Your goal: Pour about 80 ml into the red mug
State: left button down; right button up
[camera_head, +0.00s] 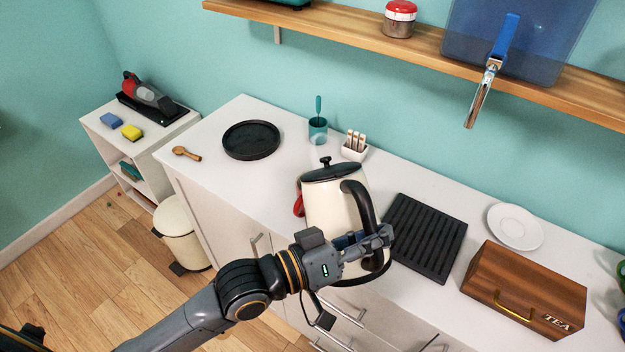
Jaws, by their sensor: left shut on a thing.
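A cream kettle (328,205) with a black lid and black handle is held above the front part of the white counter. My left gripper (375,243) is shut on the kettle's handle, on its right side. The kettle looks close to upright, with its spout hidden behind its body. A red thing (299,198), which looks like the red mug, shows only as a sliver at the kettle's left edge. The kettle hides the rest of it, so I cannot see inside it. My right gripper is not in view.
A black round tray (251,140), a teal cup (318,131) and a white holder (354,152) stand behind on the counter. Right are a black ribbed mat (426,236), a white saucer (515,226) and a wooden tea box (524,288). A shelf (440,58) hangs above.

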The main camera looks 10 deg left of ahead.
aim_at(368, 204)
pick_arm(q)
jog(key=shift+w+a+r+n, duration=0.3)
jog(key=shift+w+r+n, duration=0.15)
jog(key=shift+r+n, duration=0.2)
jog(key=shift+w+a+r+n, duration=0.35)
jog(key=shift+w+a+n, duration=0.2)
jog(key=shift+n, duration=0.4)
jog(key=shift+w+a+r+n+p, duration=0.3)
jog(key=shift+w+r+n, duration=0.2)
jog(key=shift+r+n, duration=0.25)
jog(key=shift+w+a+r+n+p, duration=0.5)
jog(key=shift+w+r+n, duration=0.15)
jog(key=shift+r, duration=0.2)
jog(key=shift+w+a+r+n+p, duration=0.5)
jog(key=shift+w+r, duration=0.15)
jog(key=shift+r, duration=0.2)
jog(key=shift+n+g, duration=0.3)
jog(key=shift+n, duration=0.5)
jog(key=shift+w+a+r+p, duration=0.5)
jog(key=shift+w, duration=0.25)
jog(key=shift+w+a+r+p, duration=0.45)
jog(key=shift+w+a, duration=0.05)
jog(key=shift+w, duration=0.25)
jog(key=shift+w+a+r+n+p, duration=0.5)
jog(key=shift+w+a+p, duration=0.05)
jog(key=shift+w, duration=0.15)
jog(key=shift+s+d, duration=0.1)
jog(key=shift+s, duration=0.05)
jog(key=shift+r, duration=0.1)
